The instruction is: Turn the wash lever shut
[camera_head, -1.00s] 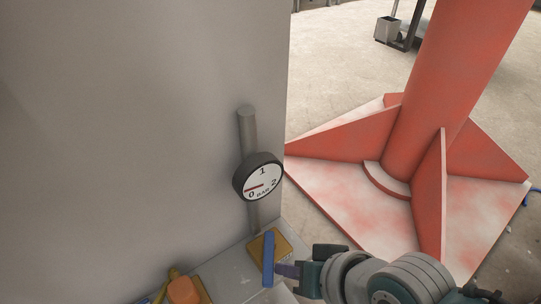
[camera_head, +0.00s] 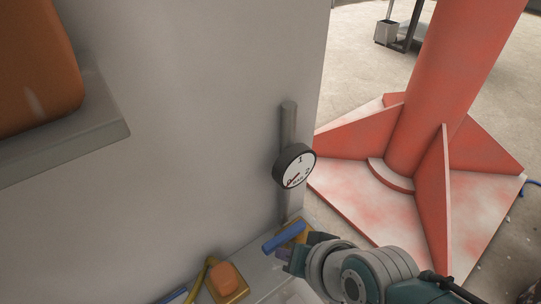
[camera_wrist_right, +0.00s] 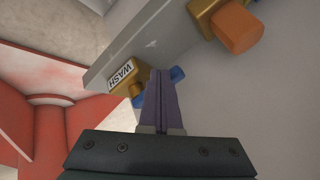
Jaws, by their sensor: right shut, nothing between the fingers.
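The blue wash lever (camera_head: 284,237) sits on a brass valve body (camera_head: 301,232) below a pressure gauge (camera_head: 294,166), at the corner of a grey ledge. It lies diagonally in the head view. In the right wrist view, the brass body carries a WASH label (camera_wrist_right: 122,75), and parts of the blue lever (camera_wrist_right: 177,74) show on either side of my fingers. My right gripper (camera_head: 281,255) is shut and empty, its purple fingertips (camera_wrist_right: 159,75) against or very close to the lever; contact is not clear. My left gripper is out of view.
An orange knob (camera_head: 222,276) on another brass valve stands left along the ledge. A grey wall (camera_head: 200,140) rises behind. A grey shelf (camera_head: 75,150) with an orange container (camera_head: 35,65) is upper left. A red column (camera_head: 425,100) with a finned base stands to the right.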

